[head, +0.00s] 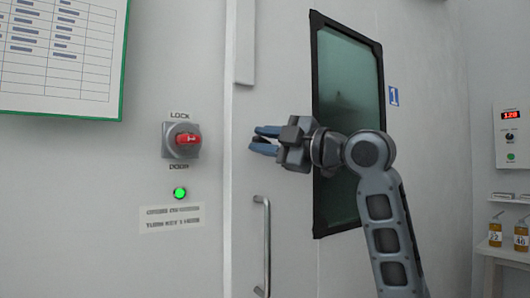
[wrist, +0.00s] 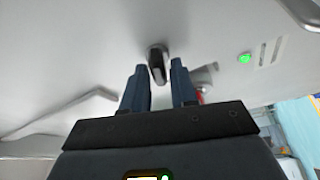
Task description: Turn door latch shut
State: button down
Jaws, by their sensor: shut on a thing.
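The door latch (wrist: 157,62) shows in the wrist view as a small dark elongated piece on the pale door, between my fingertips. My gripper (wrist: 158,75) has its two blue fingers on either side of it, closed on it. In the head view my gripper (head: 264,141) is at the door's left edge, above the handle; the latch is hard to make out there, by the fingers. The door (head: 285,85) is pale with a dark-framed window (head: 349,105) and looks closed.
Left of the door is a red rotary switch (head: 187,139) labelled LOCK and DOOR, with a lit green lamp (head: 180,193) below. A vertical metal handle (head: 266,245) sticks out beneath my gripper. A shelf with bottles (head: 521,236) stands at the right. A framed chart (head: 60,55) hangs upper left.

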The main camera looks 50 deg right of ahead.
jog(key=shift+f+n+g+b, duration=0.1)
jog(key=shift+n+g+b, duration=0.7)
jog(key=shift+n, duration=1.3)
jog(key=c, duration=1.1)
grip_release()
jog(key=s, duration=0.5)
jog(key=s+d, duration=0.1)
jog(key=s, duration=0.1)
jog(key=shift+s, duration=0.35)
jog(key=shift+a, duration=0.1)
